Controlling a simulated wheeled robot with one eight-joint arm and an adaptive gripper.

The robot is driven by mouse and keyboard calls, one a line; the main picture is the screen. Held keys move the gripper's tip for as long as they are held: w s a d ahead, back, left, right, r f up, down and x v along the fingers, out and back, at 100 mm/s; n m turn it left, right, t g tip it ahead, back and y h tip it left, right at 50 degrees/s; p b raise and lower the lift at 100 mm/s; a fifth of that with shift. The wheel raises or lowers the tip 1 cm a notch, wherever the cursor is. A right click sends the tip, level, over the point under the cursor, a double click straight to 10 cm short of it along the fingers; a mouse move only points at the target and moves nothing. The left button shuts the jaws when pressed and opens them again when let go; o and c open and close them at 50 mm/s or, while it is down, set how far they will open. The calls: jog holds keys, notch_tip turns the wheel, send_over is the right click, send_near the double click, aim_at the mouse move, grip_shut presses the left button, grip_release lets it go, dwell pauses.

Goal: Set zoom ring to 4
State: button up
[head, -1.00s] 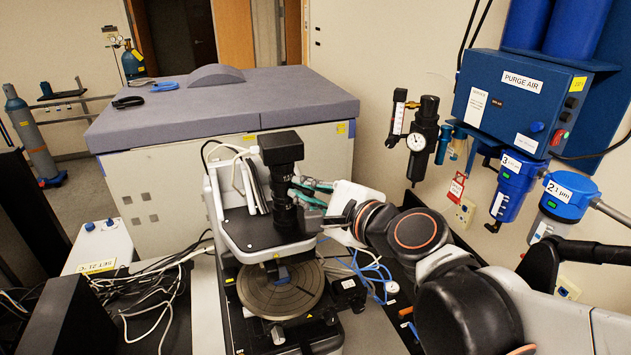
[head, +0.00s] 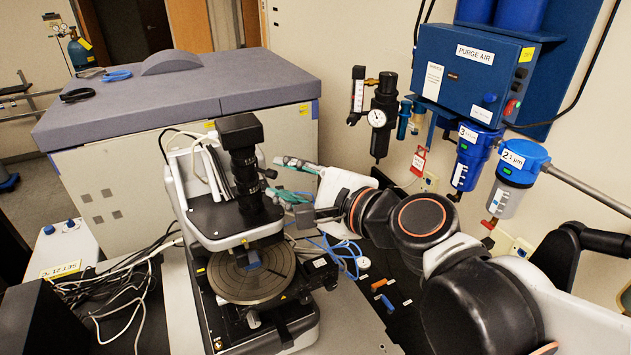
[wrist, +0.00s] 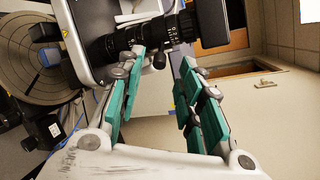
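The profiler's black zoom lens tube (head: 245,175) stands upright under a square black camera (head: 238,130). A small knob (wrist: 159,61) sticks out of the tube. My gripper (head: 273,178) is just right of the tube in the head view, its green-padded fingers spread apart.
The round stage (head: 252,278) sits below the lens. A grey-topped enclosure (head: 180,100) stands behind. The purge-air panel (head: 472,75) and filters hang on the right wall. Cables (head: 110,295) lie left of the instrument, and blue tubing (head: 335,252) lies to its right.

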jog(key=v, duration=0.6)
jog(key=shift+s+d, duration=0.15)
jog(key=shift+f, duration=0.1)
